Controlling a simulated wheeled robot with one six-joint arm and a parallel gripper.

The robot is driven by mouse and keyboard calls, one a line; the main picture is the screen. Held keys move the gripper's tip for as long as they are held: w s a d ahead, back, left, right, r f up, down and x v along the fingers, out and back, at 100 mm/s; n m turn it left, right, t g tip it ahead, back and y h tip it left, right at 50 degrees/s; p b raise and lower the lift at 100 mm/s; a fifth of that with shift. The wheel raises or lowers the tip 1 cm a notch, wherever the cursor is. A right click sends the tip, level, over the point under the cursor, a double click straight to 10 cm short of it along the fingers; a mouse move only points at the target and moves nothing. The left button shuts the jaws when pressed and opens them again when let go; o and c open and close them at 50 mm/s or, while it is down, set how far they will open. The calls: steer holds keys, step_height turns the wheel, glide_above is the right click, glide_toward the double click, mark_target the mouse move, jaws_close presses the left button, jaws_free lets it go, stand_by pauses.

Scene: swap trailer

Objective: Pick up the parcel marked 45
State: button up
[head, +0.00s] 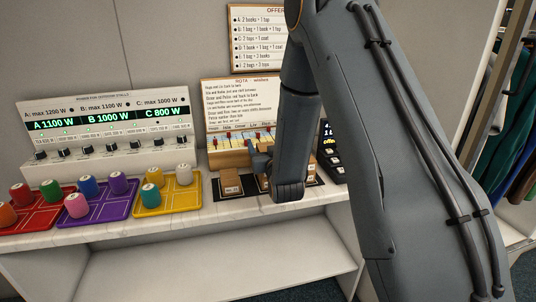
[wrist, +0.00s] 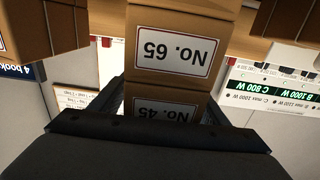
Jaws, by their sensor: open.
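The parcel marked 45 (wrist: 165,110) is a brown box with a white label, upside down in the wrist view, its label partly hidden by my gripper's dark body. A brown parcel marked 65 (wrist: 180,52) adjoins it in the picture; I cannot tell whether they touch. My gripper (wrist: 163,92) is open, with a dark finger on either side of parcel 45; contact is not clear. In the head view my gripper (head: 262,162) is low over the counter among brown parcels (head: 230,184), largely hidden by my arm. Parcel 45 cannot be made out there.
The white counter (head: 115,234) carries red (head: 45,214), purple (head: 112,206) and yellow (head: 175,199) trays with coloured cylinders. A power panel (head: 105,127) stands behind them. A notice board (head: 236,105) stands behind the parcels. Another brown box (wrist: 45,28) is close in the wrist view.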

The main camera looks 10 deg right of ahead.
steer(key=c, duration=1.2)
steer(key=shift+r, duration=0.1)
